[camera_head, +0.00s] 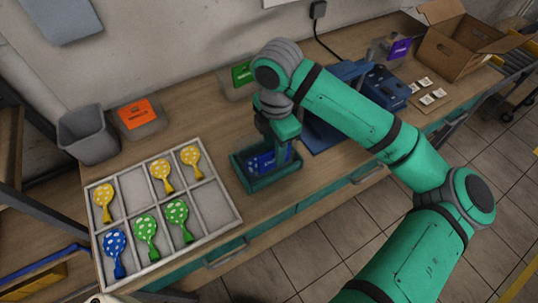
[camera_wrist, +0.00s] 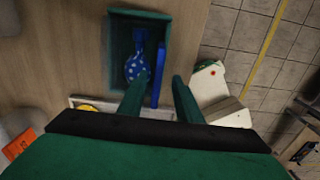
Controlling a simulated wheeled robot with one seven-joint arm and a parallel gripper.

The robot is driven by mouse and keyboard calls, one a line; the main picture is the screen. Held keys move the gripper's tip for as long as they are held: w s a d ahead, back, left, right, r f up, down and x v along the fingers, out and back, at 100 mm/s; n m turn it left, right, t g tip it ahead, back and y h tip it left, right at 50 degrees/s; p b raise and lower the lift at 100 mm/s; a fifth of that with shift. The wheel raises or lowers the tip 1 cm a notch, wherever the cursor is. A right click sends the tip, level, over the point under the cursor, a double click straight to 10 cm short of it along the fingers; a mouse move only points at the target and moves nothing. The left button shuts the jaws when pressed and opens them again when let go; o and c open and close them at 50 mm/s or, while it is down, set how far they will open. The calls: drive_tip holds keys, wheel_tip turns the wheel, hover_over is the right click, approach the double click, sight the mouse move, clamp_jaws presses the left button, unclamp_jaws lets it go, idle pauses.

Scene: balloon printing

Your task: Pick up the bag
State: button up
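A blue bag with white print (camera_head: 266,162) stands in a small dark green tray (camera_head: 262,186). In the wrist view the bag (camera_wrist: 161,58) looks like a thin upright blue strip along the right side of the tray (camera_wrist: 117,32). A blue balloon with white dots (camera_wrist: 134,68) is in the tray beside it. My gripper (camera_wrist: 160,78) is open, with the bag's near end showing between its two fingertips. I cannot tell whether either finger touches the bag. In the head view my gripper (camera_head: 283,150) is over the tray and its fingers are partly hidden.
A compartment tray (camera_head: 206,203) with yellow, green and blue balloons lies to the left. A grey bin (camera_head: 87,136), an orange-labelled box (camera_head: 140,116) and a green-labelled box (camera_head: 240,75) stand behind. A blue machine (camera_head: 384,86) and an open cardboard box (camera_head: 455,45) are to the right.

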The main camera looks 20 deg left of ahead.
sight(275, 166)
drive_tip(key=shift+w+f, duration=0.15)
drive_tip(key=shift+f, duration=1.3)
drive_tip(key=shift+w+f, duration=0.15)
drive_tip(key=shift+f, duration=1.3)
drive_tip(key=shift+c, duration=0.3)
clamp_jaws()
